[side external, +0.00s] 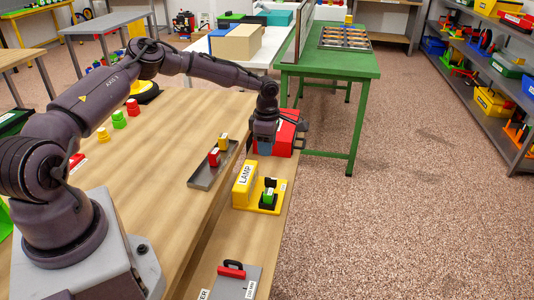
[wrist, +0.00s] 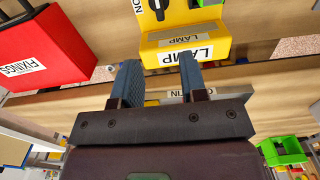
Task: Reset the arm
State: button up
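My arm stretches from its base at the lower left over the wooden workbench (side external: 165,165). My gripper (side external: 265,146) hangs at the bench's far right, by a red box (side external: 286,137), and partly hides it. In the wrist view my gripper (wrist: 159,75) has its two blue-grey fingers apart, with nothing held between them. The red box, labelled FIXINGS, is at the upper left there (wrist: 50,35). A yellow box labelled LAMP (wrist: 185,45) is just beyond the fingertips; it also shows in the side view (side external: 244,180).
A grey tray (side external: 203,178) with a red and a yellow piece lies on the bench. A grey box with a red handle (side external: 240,282) is at the lower front. Red, green and yellow pieces (side external: 119,119) stand at the left. A green table (side external: 335,64) stands behind.

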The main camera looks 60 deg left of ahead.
dwell(0.3)
jog(key=w+d+r+m+t, duration=0.5)
jog(key=w+r+m+t, duration=0.1)
jog(key=w+r+t, duration=0.15)
jog(key=s+d+r+m+t+h, duration=0.1)
jog(key=s+d+r+m+h, duration=0.25)
jog(key=d+r+m, duration=0.5)
jog(key=s+d+r+m+g+y, duration=0.1)
jog(key=s+r+m, duration=0.3)
jog(key=s, duration=0.7)
jog(key=s+d+r+m+g+y, duration=0.1)
jog(key=s+r+m, duration=0.3)
jog(key=s, duration=0.7)
jog(key=s+d+r+m+g+y, duration=0.1)
jog(key=s+r+m, duration=0.3)
jog(key=s, duration=0.7)
notch_tip(320, 180, up, 2)
jog(key=shift+s+d+r, duration=0.15)
jog(key=shift+s+d, duration=0.2)
